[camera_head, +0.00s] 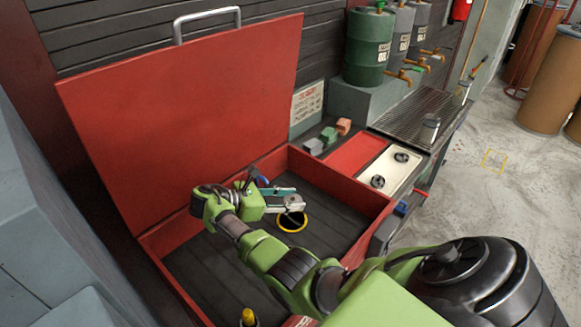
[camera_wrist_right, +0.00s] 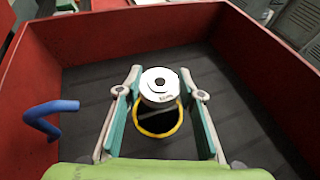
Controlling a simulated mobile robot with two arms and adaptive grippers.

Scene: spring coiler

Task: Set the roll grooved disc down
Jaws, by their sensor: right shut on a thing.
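The roll grooved disc (camera_wrist_right: 160,82) is a small pale metal disc with a dark centre hole. My right gripper (camera_head: 291,203) is shut on it, and the right wrist view shows it between the fingertips (camera_wrist_right: 160,84). The disc also shows at the fingertips in the head view (camera_head: 296,202). In that view they are over the open red box (camera_head: 345,236), close to a yellow ring with a black middle (camera_head: 292,229) on its dark floor. In the wrist view the disc hides the ring's far part (camera_wrist_right: 158,134). I cannot tell the height gap. My left gripper is not in view.
The box's raised red lid (camera_head: 190,110) stands at the back left. A red-and-white tray (camera_head: 352,155) with two dark round parts lies beyond the right wall. A blue bent piece (camera_wrist_right: 48,120) is left of the fingers. A yellow-topped item (camera_head: 248,317) stands at the front.

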